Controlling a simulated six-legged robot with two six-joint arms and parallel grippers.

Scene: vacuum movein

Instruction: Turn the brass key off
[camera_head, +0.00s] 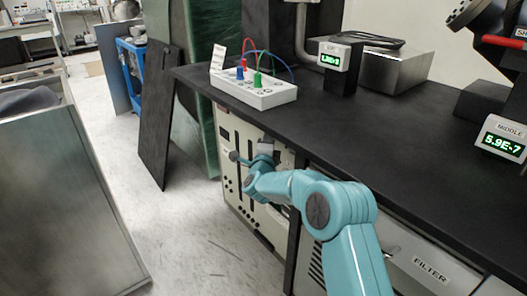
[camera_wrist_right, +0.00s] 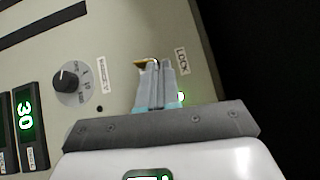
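The brass key (camera_wrist_right: 144,64) shows in the right wrist view as a small brass-coloured edge at the fingertips, next to the label LOCK (camera_wrist_right: 182,61) on the beige panel. My right gripper (camera_wrist_right: 156,72) has its fingers close together at the key and appears shut on it. The fingers hide most of the key and its lock, so its turn angle cannot be read. In the head view my right gripper (camera_head: 250,158) is at the front of the beige cabinet (camera_head: 228,125) under the bench. My left gripper is not in view.
A black dial (camera_wrist_right: 67,80) and a lit green display reading 30 (camera_wrist_right: 25,117) are left of the gripper. The black bench top (camera_head: 400,120) overhangs the cabinet. A dark board (camera_head: 157,120) leans left; floor between is free.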

